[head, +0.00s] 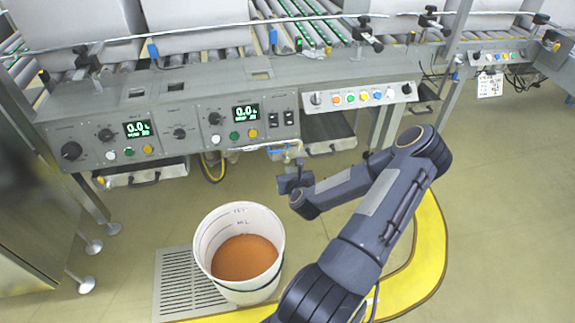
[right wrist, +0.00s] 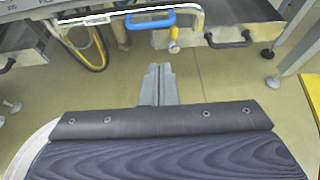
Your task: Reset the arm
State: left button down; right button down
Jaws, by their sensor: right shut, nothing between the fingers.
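My right arm reaches in from the lower right in the head view, bent at the elbow. Its right gripper (head: 293,180) hangs in the air in front of the machine, to the upper right of the white bucket. In the right wrist view the right gripper's fingers (right wrist: 158,85) are together with nothing between them. A blue valve handle (right wrist: 150,19) on a pipe lies beyond the fingertips, apart from them. My left gripper is not in view.
A white bucket (head: 210,243) with orange-brown contents stands by a floor grate (head: 180,284). The grey control panel (head: 200,105) with dials and displays runs across the back. A yellow floor stripe (head: 430,247) curves at the right. Open floor lies at the far right.

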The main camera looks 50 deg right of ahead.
jog(key=shift+v, duration=1.7)
jog(key=w+a+r+n+g+y, duration=0.15)
jog(key=a+r+n+y, duration=0.3)
jog(key=a+n, duration=0.55)
jog(key=w+a+r+n+y, duration=0.3)
jog(key=a+r+n, duration=0.4)
jog(key=n, duration=0.5)
jog(key=s+a+r+n+g+y, duration=0.1)
jog(key=s+a+r+n+y, duration=0.1)
jog(key=s+a+r+n, duration=0.5)
jog(key=s+a+r+n+g+y, duration=0.2)
jog(key=s+a+r+n+y, duration=0.15)
jog(key=s+a+n, duration=0.85)
jog(key=w+d+r+n+p, duration=0.1)
jog(key=d+r+p, duration=0.2)
jog(key=r+p, duration=2.5)
jog(key=shift+d+r+h+p, duration=0.2)
jog(key=shift+r+h+p, duration=0.1)
jog(key=shift+h+p, duration=0.15)
jog(key=shift+w, duration=0.1)
